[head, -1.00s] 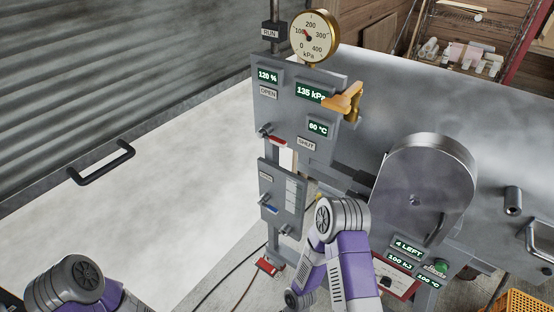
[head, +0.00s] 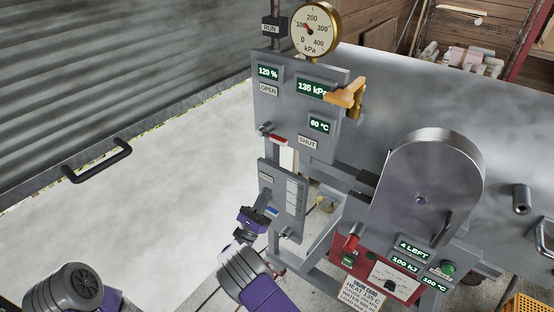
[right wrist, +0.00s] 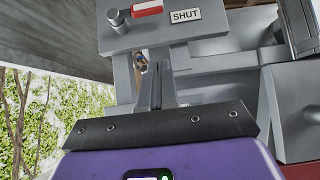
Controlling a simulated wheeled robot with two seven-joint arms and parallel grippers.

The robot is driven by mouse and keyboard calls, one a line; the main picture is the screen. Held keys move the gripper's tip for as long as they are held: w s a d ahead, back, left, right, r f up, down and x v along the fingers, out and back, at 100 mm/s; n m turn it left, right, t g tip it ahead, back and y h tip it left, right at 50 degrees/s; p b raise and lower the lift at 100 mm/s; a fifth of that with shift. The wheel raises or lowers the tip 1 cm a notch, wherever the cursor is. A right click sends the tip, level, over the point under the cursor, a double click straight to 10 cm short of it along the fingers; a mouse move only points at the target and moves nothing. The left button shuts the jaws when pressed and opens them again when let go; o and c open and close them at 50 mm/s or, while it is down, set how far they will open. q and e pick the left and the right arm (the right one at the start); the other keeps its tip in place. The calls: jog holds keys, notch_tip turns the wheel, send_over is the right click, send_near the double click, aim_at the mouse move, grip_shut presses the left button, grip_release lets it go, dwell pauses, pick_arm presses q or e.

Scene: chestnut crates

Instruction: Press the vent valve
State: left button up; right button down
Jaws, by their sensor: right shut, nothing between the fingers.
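No label reading "vent" can be made out. A brass valve with an orange-yellow lever (head: 346,95) sticks out at the right edge of the upper grey panel (head: 270,105), below the round gauge (head: 316,28). A small red-handled lever (head: 277,139) sits at that panel's lower edge; a red handle also shows at the top of the right wrist view (right wrist: 147,8), beside the SHUT plate (right wrist: 185,15). My right gripper (head: 268,211) is shut and empty, in front of the lower panel, below and apart from both levers. Its fingers (right wrist: 155,88) point at the grey frame. My left gripper is out of view.
A grey drum housing (head: 425,190) stands right of the panels. Below it is a red control box (head: 385,275) with displays and a green button (head: 447,268). Shelves stand at the back right.

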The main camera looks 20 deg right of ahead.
aim_at(272, 137)
jog(key=shift+a+r, duration=0.2)
jog(key=s+a+r+b+x, duration=0.1)
jog(key=r+x, duration=0.1)
jog(key=x, duration=1)
jog(key=shift+r+b, duration=0.3)
jog(key=shift+r, duration=0.05)
